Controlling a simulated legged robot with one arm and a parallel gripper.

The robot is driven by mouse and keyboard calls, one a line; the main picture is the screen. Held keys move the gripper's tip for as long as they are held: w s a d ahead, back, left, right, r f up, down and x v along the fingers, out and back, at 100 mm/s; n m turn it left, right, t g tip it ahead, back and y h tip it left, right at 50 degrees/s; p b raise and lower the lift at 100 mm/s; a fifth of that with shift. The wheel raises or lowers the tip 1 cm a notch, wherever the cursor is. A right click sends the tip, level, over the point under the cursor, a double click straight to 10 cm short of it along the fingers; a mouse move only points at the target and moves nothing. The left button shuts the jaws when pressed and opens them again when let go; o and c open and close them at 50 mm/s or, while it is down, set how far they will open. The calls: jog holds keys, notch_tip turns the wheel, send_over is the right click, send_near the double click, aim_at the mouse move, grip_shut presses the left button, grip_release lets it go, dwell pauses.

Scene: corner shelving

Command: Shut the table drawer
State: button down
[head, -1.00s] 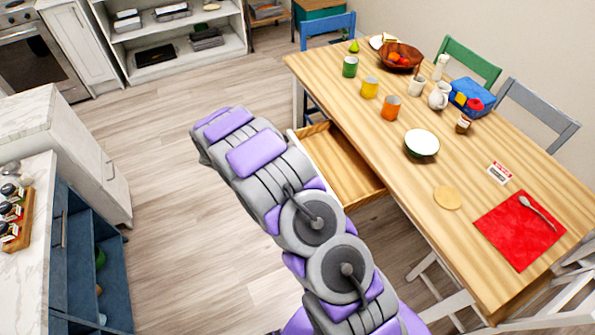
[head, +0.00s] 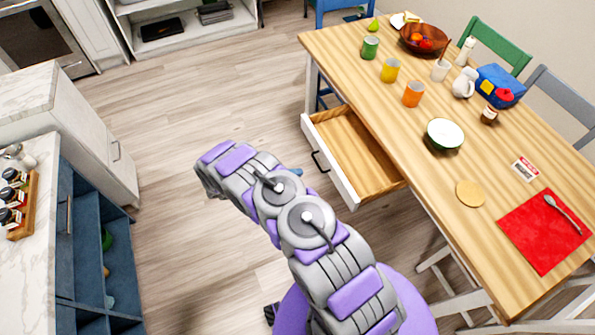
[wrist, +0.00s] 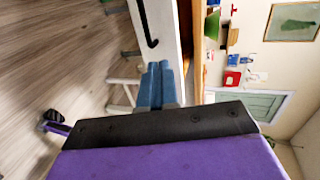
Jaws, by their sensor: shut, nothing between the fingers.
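The table drawer (head: 352,150) is pulled out from the long side of the wooden table (head: 480,190). It looks empty, with a white front and a black handle (head: 318,162). In the wrist view the white drawer front (wrist: 163,30) and its dark handle (wrist: 148,26) stand beyond my fingertips. My gripper (wrist: 160,85) has blue fingers, closed together and empty, pointing toward the drawer front. In the head view my arm hides most of the gripper; a bit of blue shows left of the drawer. I cannot tell whether the fingers touch the front.
A blue cabinet (head: 95,245) is at left. Open floor lies between cabinet and table.

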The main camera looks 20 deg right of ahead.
aim_at(330, 165)
jog(key=b+x, duration=0.1)
jog(key=x, duration=0.6)
jog(key=b+x, duration=0.1)
jog(key=x, duration=0.2)
jog(key=shift+d+r+b, duration=0.25)
jog(key=shift+r+b, duration=0.05)
jog(key=shift+d, duration=0.45)
